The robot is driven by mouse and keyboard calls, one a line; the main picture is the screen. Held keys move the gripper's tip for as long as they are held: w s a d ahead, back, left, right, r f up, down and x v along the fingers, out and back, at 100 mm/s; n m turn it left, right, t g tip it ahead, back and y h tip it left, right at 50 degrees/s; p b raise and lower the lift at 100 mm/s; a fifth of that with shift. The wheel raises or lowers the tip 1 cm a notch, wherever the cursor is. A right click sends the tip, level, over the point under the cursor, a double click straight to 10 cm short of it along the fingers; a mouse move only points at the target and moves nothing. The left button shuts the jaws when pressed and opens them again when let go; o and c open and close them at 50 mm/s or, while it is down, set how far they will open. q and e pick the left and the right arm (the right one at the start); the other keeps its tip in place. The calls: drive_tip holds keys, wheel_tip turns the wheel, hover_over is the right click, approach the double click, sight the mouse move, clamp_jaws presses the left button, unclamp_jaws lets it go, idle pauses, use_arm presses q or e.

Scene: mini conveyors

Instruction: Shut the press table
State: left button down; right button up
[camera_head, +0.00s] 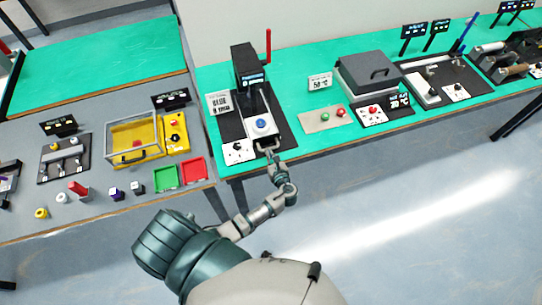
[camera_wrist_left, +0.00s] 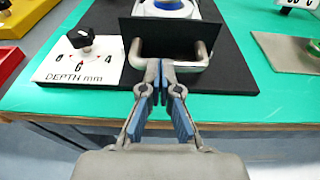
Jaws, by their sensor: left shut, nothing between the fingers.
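The press (camera_head: 245,68) stands on a black base on the green bench, with a red lever at its right. Its table (camera_head: 263,124) carries a white piece with a blue centre and sits forward of the column. On the table's dark front plate (camera_wrist_left: 150,30) is a metal bar handle (camera_wrist_left: 203,57), which also shows in the head view (camera_head: 267,147). My left gripper (camera_wrist_left: 160,66) is shut and empty, its fingertips at the middle of the handle bar. I cannot tell whether they touch it. My right gripper is not in view.
A dial panel marked "DEPTH mm" (camera_wrist_left: 85,62) lies left of the handle. A button panel (camera_head: 326,118) and a grey lidded box (camera_head: 372,75) stand to the right. The grey table at left holds a yellow clear-fronted box (camera_head: 134,139) and red and green trays.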

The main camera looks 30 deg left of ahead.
sight(260, 128)
use_arm(q)
drive_tip(key=r+x, duration=0.1)
drive_tip(key=x, duration=0.4)
drive_tip(key=r+x, duration=0.1)
drive_tip(key=x, duration=0.8)
drive_tip(key=shift+w+a+r+b, duration=0.35)
drive_tip(key=shift+w+a+b, duration=0.05)
drive_tip(key=shift+w, duration=0.1)
drive_tip(key=shift+w+a, duration=0.15)
drive_tip(key=shift+a, duration=0.05)
drive_tip(key=shift+r, duration=0.3)
drive_tip(key=shift+w, duration=0.1)
